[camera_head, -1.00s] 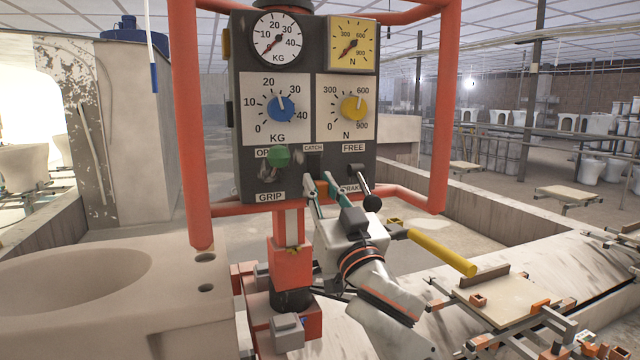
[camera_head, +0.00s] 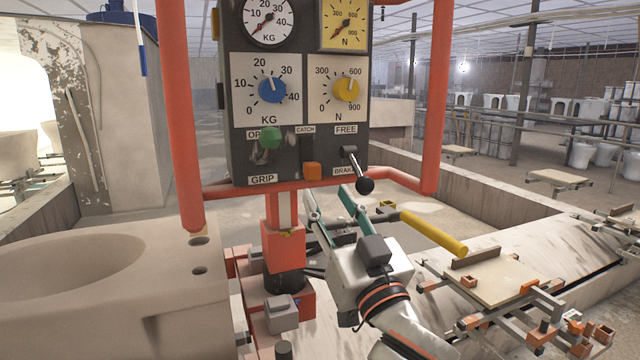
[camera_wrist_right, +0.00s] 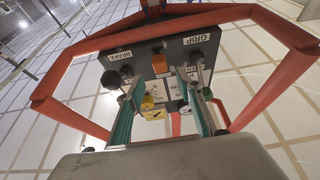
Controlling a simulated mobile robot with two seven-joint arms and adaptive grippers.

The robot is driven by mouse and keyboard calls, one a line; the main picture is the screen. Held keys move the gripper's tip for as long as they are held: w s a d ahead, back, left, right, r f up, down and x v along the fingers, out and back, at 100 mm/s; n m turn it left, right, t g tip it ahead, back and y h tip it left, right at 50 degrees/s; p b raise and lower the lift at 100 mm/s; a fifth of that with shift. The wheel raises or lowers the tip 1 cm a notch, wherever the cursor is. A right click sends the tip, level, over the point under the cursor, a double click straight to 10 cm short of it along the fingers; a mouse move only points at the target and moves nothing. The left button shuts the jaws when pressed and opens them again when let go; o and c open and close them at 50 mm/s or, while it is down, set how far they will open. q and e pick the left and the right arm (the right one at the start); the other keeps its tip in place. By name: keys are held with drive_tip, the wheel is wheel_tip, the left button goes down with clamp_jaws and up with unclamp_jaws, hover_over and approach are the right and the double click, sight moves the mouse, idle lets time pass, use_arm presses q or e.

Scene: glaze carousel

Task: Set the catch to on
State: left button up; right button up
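The catch (camera_head: 312,172) is an orange slider at the lower end of a dark vertical slot under the CATCH label (camera_head: 305,129). The slot is on the dark control panel (camera_head: 235,120). In the right wrist view, which looks up at the panel upside down, the catch (camera_wrist_right: 160,63) shows between the fingers. My right gripper (camera_head: 328,196) is open and empty, its two teal fingers apart, just below the panel's lower edge. It appears clear of the catch in the head view. The right gripper (camera_wrist_right: 166,80) also shows in the wrist view. My left gripper is not in view.
Beside the catch are the green knob (camera_head: 270,138) above GRIP and the black-balled brake lever (camera_head: 364,185). A red tubular frame (camera_head: 180,120) surrounds the panel. A yellow bar (camera_head: 434,234) lies right of my wrist, and a pale ceramic basin (camera_head: 150,250) stands at left.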

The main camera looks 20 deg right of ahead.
drive_tip(key=shift+v, duration=1.6)
wheel_tip(320, 180, down, 30)
drive_tip(key=s+a+n+g+y+p, duration=0.2)
drive_tip(key=s+n+g+p, duration=0.15)
drive_tip(key=g, duration=0.35)
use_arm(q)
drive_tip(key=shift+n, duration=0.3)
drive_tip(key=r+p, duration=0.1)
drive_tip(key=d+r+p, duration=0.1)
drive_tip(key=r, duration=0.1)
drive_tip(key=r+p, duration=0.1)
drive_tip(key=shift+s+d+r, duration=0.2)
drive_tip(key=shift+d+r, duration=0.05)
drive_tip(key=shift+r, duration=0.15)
use_arm(e)
drive_tip(key=s+d+f+g, duration=0.2)
drive_tip(key=s+f+g, duration=0.2)
drive_tip(key=s+f, duration=1.5)
wheel_tip(320, 180, down, 4)
drive_tip(key=shift+r+g, duration=0.2)
drive_tip(key=shift+g, duration=0.2)
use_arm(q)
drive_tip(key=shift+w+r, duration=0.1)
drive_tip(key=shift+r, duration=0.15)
use_arm(e)
drive_tip(key=shift+n, duration=0.25)
